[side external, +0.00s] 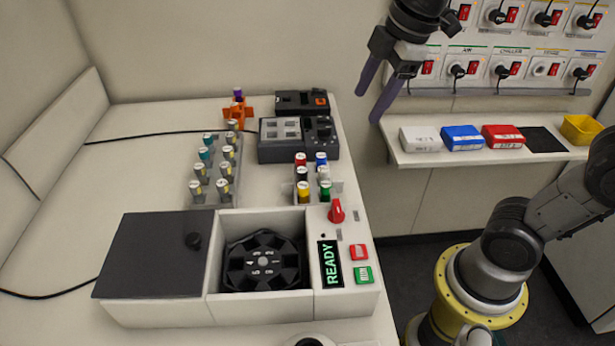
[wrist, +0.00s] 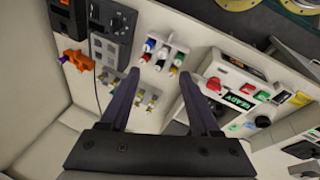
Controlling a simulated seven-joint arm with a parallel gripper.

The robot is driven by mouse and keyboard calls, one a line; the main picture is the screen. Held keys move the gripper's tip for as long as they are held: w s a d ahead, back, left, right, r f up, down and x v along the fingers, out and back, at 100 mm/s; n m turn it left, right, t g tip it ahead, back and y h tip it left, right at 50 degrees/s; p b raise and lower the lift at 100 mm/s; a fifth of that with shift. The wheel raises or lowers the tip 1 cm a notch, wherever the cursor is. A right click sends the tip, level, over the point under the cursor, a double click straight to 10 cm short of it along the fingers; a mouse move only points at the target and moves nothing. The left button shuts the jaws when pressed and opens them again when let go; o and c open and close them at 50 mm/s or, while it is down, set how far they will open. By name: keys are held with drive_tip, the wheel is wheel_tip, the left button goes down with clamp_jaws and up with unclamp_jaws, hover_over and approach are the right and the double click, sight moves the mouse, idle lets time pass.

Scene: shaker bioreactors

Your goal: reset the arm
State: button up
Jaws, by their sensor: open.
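My gripper (side external: 373,98) hangs in the air at the upper middle of the side external view, to the right of the bench and in front of the wall. Its two dark purple fingers are spread apart with nothing between them. In the wrist view my gripper (wrist: 164,88) is also open and empty, with bench items seen beyond the fingers. My arm's lower links show at the right of the side external view, and its middle part is out of frame.
The bench holds a centrifuge-like box (side external: 205,307) with a READY display (side external: 330,264), vial racks (side external: 238,180), a dark device (side external: 297,150) and an orange holder (side external: 237,113). A shelf (side external: 480,156) with colored boxes and switch panels are at right. Air around the gripper looks clear.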

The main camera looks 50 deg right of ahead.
drive_tip(key=s+f+m+t, duration=0.1)
drive_tip(key=s+f+m, duration=0.5)
drive_tip(key=s+m, duration=0.6)
drive_tip(key=shift+d+f+t, duration=0.3)
drive_tip(key=shift+d+t, duration=0.1)
drive_tip(key=shift+d, duration=0.05)
drive_tip(key=shift+c, duration=0.3)
